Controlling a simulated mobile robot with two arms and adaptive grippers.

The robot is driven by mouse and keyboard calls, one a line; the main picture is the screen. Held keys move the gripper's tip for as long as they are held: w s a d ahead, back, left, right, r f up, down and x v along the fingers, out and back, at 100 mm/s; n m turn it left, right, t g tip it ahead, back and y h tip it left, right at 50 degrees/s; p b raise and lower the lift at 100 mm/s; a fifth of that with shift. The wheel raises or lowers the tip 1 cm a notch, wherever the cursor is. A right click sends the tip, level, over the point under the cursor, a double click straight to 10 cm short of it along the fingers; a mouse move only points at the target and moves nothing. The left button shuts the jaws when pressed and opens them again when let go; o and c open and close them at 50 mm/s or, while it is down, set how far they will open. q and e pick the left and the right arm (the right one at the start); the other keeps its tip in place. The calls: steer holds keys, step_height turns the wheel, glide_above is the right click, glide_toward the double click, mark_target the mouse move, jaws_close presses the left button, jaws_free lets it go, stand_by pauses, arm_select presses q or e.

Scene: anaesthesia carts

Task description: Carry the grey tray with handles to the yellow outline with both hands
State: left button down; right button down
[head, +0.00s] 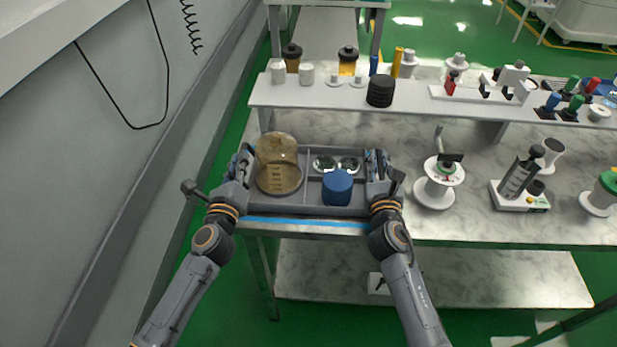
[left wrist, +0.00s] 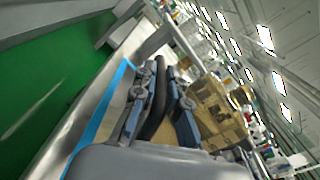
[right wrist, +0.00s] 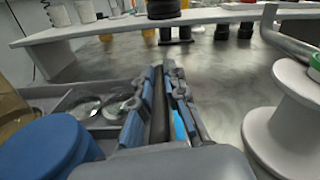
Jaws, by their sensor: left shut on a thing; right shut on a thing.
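The grey tray with handles (head: 307,185) is at the left end of the marble-topped bench, close to its front edge. My left gripper (head: 244,163) is shut on the tray's left handle, and its fingers also show in the left wrist view (left wrist: 161,105). My right gripper (head: 376,163) is shut on the right handle, as the right wrist view (right wrist: 160,105) also shows. The tray carries an amber beaker (head: 278,165), a blue cylinder (head: 337,188) and two shiny round pieces (head: 336,164). I cannot tell whether the tray touches the bench. No yellow outline is visible on the bench.
A raised shelf (head: 400,108) with jars and a black stack (head: 380,90) runs behind the tray. A white spool-like stand (head: 437,185) is right of my right gripper. A pipette stand (head: 518,183) is further right. A wall is at left.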

arm_select(q)
steer(key=shift+r, duration=0.25)
arm_select(e)
steer(key=shift+r, duration=0.2)
